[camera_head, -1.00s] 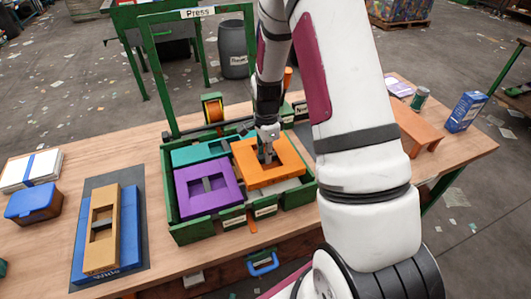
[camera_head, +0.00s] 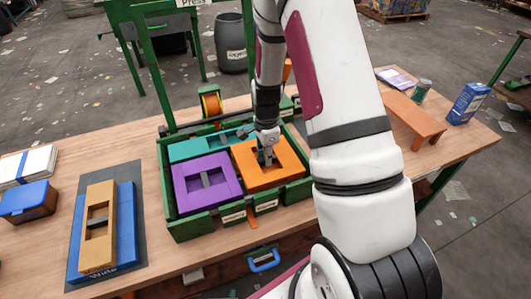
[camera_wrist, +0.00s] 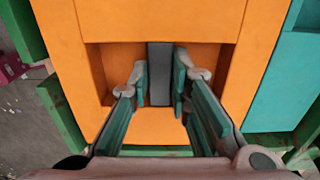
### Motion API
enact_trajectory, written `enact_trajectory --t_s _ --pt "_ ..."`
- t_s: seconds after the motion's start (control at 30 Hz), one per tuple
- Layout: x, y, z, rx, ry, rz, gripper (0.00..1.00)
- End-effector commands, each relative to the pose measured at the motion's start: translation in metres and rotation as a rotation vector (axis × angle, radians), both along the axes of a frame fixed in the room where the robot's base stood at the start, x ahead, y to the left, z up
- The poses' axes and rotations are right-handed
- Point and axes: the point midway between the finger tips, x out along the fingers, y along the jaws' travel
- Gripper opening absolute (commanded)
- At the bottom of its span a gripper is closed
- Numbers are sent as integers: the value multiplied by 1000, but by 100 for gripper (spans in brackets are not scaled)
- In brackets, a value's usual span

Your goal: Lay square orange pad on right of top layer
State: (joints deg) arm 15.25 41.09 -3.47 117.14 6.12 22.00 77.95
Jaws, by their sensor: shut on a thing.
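The square orange pad (camera_head: 254,176) has a recessed middle with a grey bar across it. It sits in the right part of the green crate (camera_head: 187,229), beside the purple pad (camera_head: 187,193) and in front of the teal pad (camera_head: 189,150). My gripper (camera_head: 265,160) reaches down from above into the recess and is shut on the pad's grey bar. In the wrist view the grey bar (camera_wrist: 160,85) stands between the fingers (camera_wrist: 159,95), and the orange face fills the middle. The pad's underside is hidden, so I cannot tell whether it bears fully on what lies below.
A tan block on a blue piece (camera_head: 128,236) lies on a dark mat at left. A blue-lidded box (camera_head: 28,201) stands farther left. An orange bench (camera_head: 414,121), a can (camera_head: 421,90) and a blue carton (camera_head: 467,103) are at right. The crate's green walls stand close around the pad.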

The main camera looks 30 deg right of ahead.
Motion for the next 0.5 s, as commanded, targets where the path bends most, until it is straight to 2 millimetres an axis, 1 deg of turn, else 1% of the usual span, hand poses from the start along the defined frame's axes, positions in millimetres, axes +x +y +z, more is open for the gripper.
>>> enact_trajectory --t_s 0.23,0.5 --pt "0 0 0 0 0 0 0" --pt "0 0 -10 0 0 1 0"
